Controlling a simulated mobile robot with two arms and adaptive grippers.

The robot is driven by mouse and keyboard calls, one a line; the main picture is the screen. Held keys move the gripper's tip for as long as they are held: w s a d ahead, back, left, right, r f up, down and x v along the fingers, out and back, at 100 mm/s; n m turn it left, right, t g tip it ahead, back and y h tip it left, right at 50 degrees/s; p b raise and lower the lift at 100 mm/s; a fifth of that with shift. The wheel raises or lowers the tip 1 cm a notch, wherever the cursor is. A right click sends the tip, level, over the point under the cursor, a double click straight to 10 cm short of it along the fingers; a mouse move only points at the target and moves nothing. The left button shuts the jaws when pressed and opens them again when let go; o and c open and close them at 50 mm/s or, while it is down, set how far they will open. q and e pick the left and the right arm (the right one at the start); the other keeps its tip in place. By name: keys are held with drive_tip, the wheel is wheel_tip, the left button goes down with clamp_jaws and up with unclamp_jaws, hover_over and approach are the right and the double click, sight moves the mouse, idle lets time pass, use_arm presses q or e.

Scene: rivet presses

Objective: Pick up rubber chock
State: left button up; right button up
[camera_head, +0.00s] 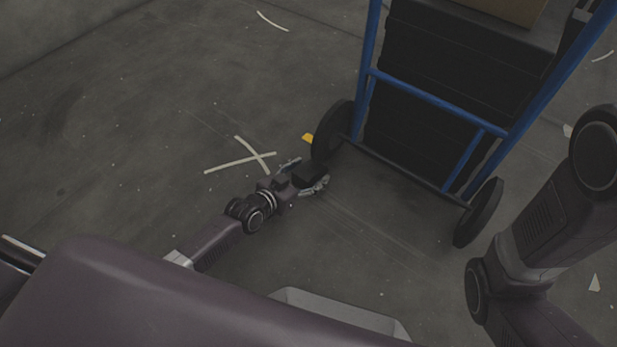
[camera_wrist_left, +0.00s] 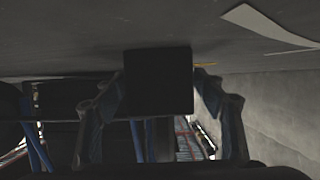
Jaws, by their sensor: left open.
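The rubber chock (camera_head: 309,172) is a dark block on the floor, close beside the left wheel of the blue hand truck. My left gripper (camera_head: 306,174) is low at the floor, with one finger on each side of the chock. In the left wrist view the chock (camera_wrist_left: 158,82) appears as a dark square between the two spread fingers of the left gripper (camera_wrist_left: 160,95). The fingers are open; whether either touches the chock I cannot tell. The chock's far side is hidden. My right arm shows at the right, but its gripper is out of view.
The blue hand truck (camera_head: 432,97) carries dark crates (camera_head: 450,75) and a cardboard box (camera_head: 510,8). Its left wheel (camera_head: 331,131) stands just beyond my left gripper. A small yellow piece (camera_head: 308,138) and a white tape cross (camera_head: 252,158) lie nearby.

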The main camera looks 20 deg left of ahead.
use_arm(q)
drive_tip(key=c, duration=1.5)
drive_tip(key=shift+r, duration=0.1)
drive_tip(key=shift+a+r, duration=0.1)
